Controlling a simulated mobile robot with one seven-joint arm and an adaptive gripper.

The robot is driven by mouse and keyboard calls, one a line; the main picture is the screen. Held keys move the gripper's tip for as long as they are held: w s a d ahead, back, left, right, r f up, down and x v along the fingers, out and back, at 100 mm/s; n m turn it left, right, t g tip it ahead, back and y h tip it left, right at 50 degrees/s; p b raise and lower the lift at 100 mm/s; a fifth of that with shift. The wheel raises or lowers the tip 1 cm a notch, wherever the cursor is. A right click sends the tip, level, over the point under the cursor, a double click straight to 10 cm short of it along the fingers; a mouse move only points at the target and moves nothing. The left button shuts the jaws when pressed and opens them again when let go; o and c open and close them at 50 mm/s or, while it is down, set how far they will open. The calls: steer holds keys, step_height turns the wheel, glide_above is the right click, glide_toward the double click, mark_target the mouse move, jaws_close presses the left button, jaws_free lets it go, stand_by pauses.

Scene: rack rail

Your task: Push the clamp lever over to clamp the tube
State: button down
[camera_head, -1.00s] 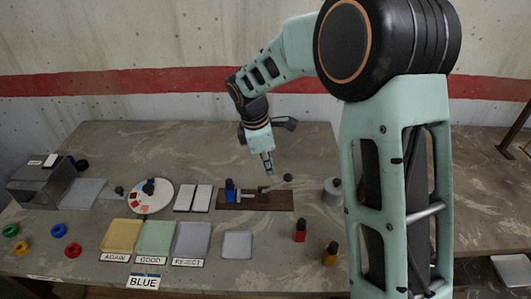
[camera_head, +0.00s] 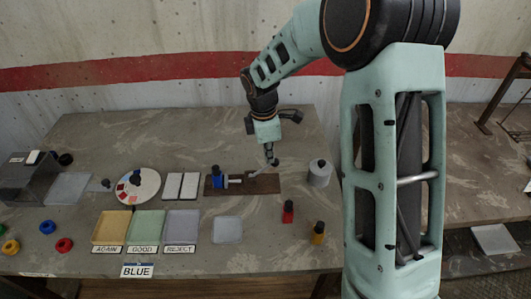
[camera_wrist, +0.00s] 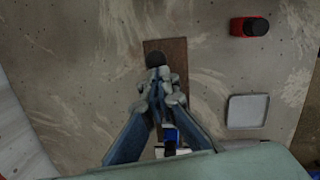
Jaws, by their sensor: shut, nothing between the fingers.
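The clamp sits on a brown board (camera_head: 262,186) on the bench. A blue tube with a black top (camera_head: 217,175) stands at the board's left end. The pale lever (camera_head: 252,174) slants up to the right from near the tube and ends in a black knob (camera_head: 277,162). The knob (camera_wrist: 155,59) shows just beyond my fingertips in the wrist view. My gripper (camera_head: 269,160) is shut and empty, just left of the knob; I cannot tell whether it touches. In the wrist view my gripper (camera_wrist: 160,88) hides most of the lever.
A grey jar (camera_head: 319,174) stands right of the board. A red bottle (camera_head: 288,211) and a yellow bottle (camera_head: 318,232) stand in front. A grey tray (camera_head: 228,230) lies nearer the front edge.

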steer(key=shift+d+f, duration=0.6)
steer(key=shift+d, duration=0.25)
